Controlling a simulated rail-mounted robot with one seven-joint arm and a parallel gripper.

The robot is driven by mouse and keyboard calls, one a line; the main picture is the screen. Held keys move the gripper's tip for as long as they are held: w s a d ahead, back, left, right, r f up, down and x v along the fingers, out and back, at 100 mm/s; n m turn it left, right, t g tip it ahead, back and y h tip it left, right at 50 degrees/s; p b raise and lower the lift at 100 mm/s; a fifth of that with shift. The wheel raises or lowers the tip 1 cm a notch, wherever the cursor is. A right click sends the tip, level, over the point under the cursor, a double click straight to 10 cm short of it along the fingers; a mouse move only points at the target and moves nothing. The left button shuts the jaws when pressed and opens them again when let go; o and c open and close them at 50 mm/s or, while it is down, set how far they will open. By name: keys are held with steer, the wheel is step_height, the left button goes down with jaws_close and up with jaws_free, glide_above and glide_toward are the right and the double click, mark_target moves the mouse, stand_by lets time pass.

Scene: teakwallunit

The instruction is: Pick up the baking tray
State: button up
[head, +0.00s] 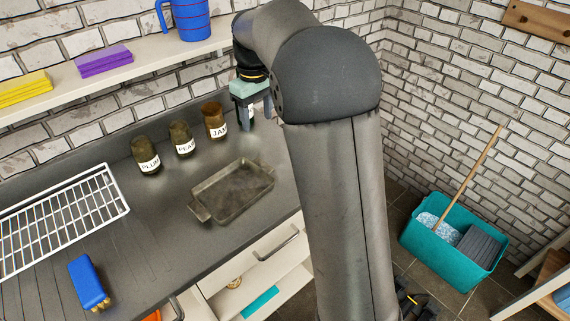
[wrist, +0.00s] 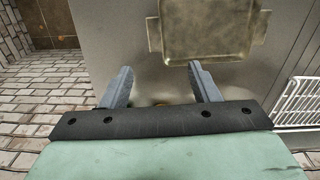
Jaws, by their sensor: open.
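The baking tray (head: 233,191) is a shallow, worn grey-brown metal pan with a handle at each end. It lies flat on the dark counter, in front of the jars. In the wrist view the tray (wrist: 205,28) shows at the top, beyond my fingertips, partly cut off by the frame edge. My gripper (head: 255,113) is above the back of the counter, behind the tray and to its right in the head view. In the wrist view my gripper (wrist: 160,80) has its two grey fingers spread apart with nothing between them. It is not touching the tray.
Jars labelled PLUM (head: 146,156), PEAR (head: 181,140) and JAM (head: 214,121) stand behind the tray. A white wire rack (head: 60,222) and a blue brush (head: 88,283) lie to the left. A shelf (head: 120,75) runs above. Bare counter surrounds the tray's front.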

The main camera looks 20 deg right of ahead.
steer(key=p, duration=0.1)
glide_above(262, 165)
steer(key=f, duration=1.1)
steer(key=shift+s+a, duration=0.1)
steer(key=shift+s, duration=0.1)
steer(key=shift+w+f+p, duration=0.15)
steer(key=shift+f+p, duration=0.35)
steer(key=shift+f, duration=1.1)
steer(key=shift+w+f+p, duration=0.1)
steer(key=shift+f+p, duration=0.4)
steer(key=shift+f, duration=1.05)
jaws_close()
steer(key=shift+r, duration=0.1)
